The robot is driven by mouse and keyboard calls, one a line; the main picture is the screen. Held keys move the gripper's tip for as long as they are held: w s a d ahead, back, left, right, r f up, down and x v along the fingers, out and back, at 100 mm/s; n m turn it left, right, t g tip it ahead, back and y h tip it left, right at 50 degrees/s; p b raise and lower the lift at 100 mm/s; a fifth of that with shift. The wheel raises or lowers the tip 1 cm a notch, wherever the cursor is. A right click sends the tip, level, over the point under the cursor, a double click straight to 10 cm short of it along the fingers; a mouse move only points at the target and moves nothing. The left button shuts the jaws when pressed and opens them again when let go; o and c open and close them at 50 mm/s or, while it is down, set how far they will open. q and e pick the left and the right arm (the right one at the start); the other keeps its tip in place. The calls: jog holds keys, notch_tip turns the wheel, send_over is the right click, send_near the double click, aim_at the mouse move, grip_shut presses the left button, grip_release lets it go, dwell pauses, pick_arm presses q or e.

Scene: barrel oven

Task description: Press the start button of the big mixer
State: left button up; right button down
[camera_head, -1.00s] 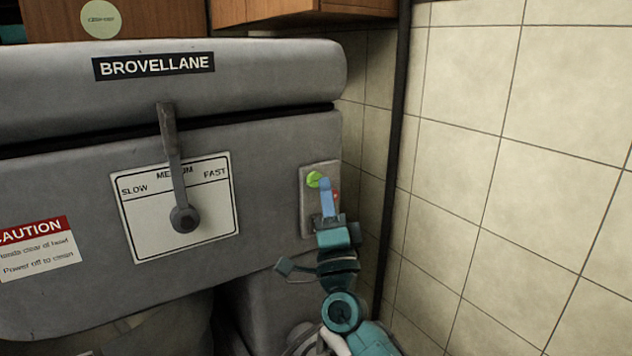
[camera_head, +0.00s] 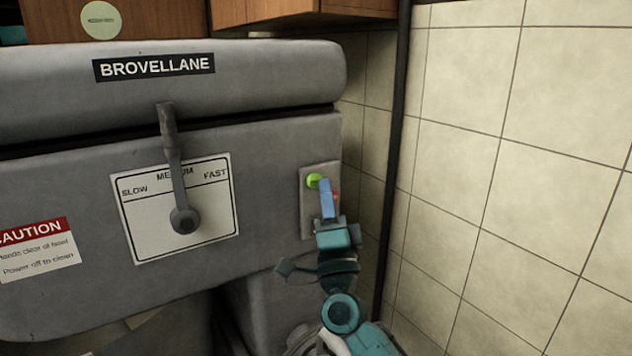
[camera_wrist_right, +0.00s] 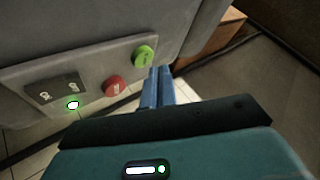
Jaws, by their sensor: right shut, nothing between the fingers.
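The big mixer (camera_head: 270,160) is a grey machine marked BROVELLANE. On its right front is a button panel (camera_head: 307,225) with a round green button (camera_head: 313,181) above a red button (camera_head: 336,195), mostly hidden by my fingers. The wrist view shows the green button (camera_wrist_right: 143,55), the red button (camera_wrist_right: 115,86) and a lit green lamp (camera_wrist_right: 72,104) on the panel. My right gripper (camera_head: 325,181) is shut and empty, its blue fingertips close beside the green button. I cannot tell whether they touch it. My left gripper is not in view.
A speed lever (camera_head: 176,175) hangs over a SLOW-to-FAST plate (camera_head: 210,225) left of the panel. A dark vertical pipe (camera_head: 394,150) and a tiled wall (camera_head: 500,200) stand right of the mixer. A wooden cabinet (camera_head: 262,12) is above.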

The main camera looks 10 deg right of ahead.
dwell(0.6)
jog(key=shift+w, duration=0.15)
jog(key=shift+w+a, duration=0.15)
jog(key=shift+w, duration=0.15)
